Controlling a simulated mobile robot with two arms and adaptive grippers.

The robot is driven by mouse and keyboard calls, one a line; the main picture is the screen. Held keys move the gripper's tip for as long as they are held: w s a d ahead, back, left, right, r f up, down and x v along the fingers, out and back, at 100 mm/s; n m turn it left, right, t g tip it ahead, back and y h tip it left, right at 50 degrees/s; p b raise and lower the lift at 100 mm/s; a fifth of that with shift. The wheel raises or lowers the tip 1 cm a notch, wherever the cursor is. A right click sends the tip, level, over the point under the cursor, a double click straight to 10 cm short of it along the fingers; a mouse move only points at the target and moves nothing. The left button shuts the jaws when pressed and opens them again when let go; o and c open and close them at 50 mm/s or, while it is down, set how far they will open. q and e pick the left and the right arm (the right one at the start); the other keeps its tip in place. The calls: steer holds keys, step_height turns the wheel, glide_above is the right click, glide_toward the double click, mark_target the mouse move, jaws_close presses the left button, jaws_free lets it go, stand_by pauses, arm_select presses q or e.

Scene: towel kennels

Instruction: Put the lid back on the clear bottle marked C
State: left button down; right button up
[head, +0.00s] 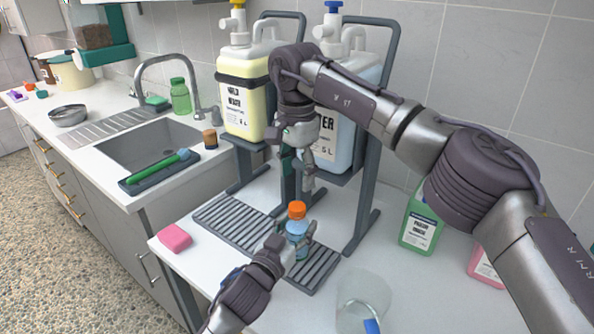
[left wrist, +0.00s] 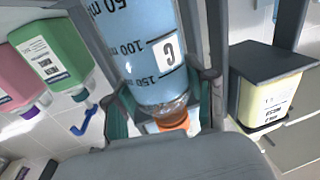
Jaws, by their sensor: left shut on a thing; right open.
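The clear bottle marked C (head: 296,237) stands upright over the grey drip grate and has blue liquid in it. Its letter C and scale marks show upside down in the left wrist view (left wrist: 158,50). An orange lid (head: 297,209) sits at the top of its neck, also seen in the left wrist view (left wrist: 172,121); I cannot tell how tightly it sits. My left gripper (head: 296,246) is shut around the bottle from the front. My right gripper (head: 304,176) is open, pointing down, empty, just above the lid and apart from it.
The slatted grate (head: 235,221) lies on the white counter. Behind it, a yellow jug (head: 240,90) and a water jug (head: 355,140) stand on dark racks. A pink sponge (head: 174,237) lies left, a clear vessel (head: 362,300) stands at front right, and a green container (head: 420,222) stands right.

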mark_target(297, 206)
steer(key=shift+r+n, duration=0.1)
steer(key=shift+n, duration=1.2)
steer(key=shift+f, duration=4)
